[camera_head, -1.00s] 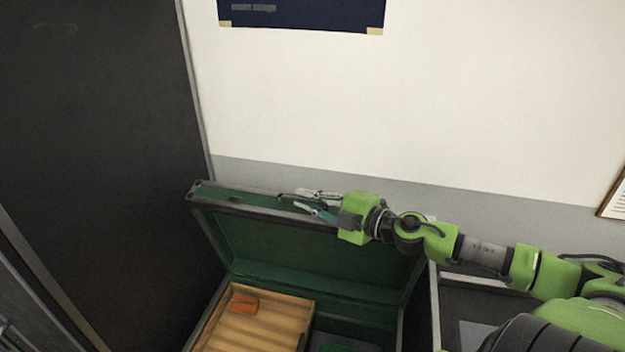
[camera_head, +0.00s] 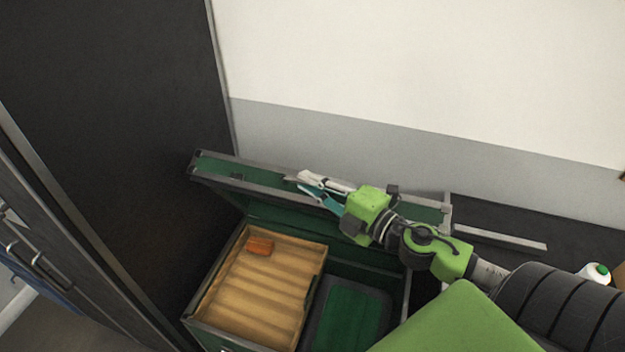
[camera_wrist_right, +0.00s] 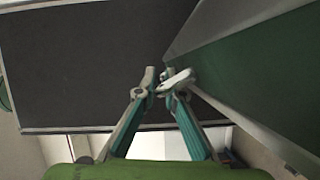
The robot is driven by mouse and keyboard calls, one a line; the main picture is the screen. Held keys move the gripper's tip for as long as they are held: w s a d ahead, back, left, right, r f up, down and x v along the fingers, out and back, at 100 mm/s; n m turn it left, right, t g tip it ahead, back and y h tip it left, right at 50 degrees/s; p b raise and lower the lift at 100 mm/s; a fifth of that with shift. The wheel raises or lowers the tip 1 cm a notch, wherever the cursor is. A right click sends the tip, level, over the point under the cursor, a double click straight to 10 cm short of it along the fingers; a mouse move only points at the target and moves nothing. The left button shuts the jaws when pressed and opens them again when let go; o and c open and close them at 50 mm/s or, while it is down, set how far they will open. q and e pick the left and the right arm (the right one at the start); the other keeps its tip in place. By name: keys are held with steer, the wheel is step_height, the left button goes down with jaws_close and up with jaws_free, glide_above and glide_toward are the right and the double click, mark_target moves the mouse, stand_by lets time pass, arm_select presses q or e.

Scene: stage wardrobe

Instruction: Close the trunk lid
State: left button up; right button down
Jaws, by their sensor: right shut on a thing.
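The green trunk (camera_head: 215,333) stands open against the wall, its interior showing. Its lid (camera_head: 225,185), green with a grey metal rim, is raised and tilts forward over the back of the box. My right gripper (camera_head: 298,179) is at the middle of the lid's front rim, its fingers closed on that edge. In the right wrist view, the fingertips (camera_wrist_right: 165,77) are close together at the rim of the lid (camera_wrist_right: 255,75). My right arm hides the right part of the lid. My left gripper is not in view.
A tall dark panel (camera_head: 120,130) stands close at left. A dark surface (camera_head: 500,222) and a white bottle (camera_head: 597,271) are at right.

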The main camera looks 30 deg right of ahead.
steer(key=shift+a, duration=0.1)
steer(key=c, duration=2.4)
jaws_free()
steer(key=shift+s, duration=0.15)
steer(key=v, duration=1.1)
steer(key=shift+s+r, duration=0.15)
steer(key=shift+s, duration=0.2)
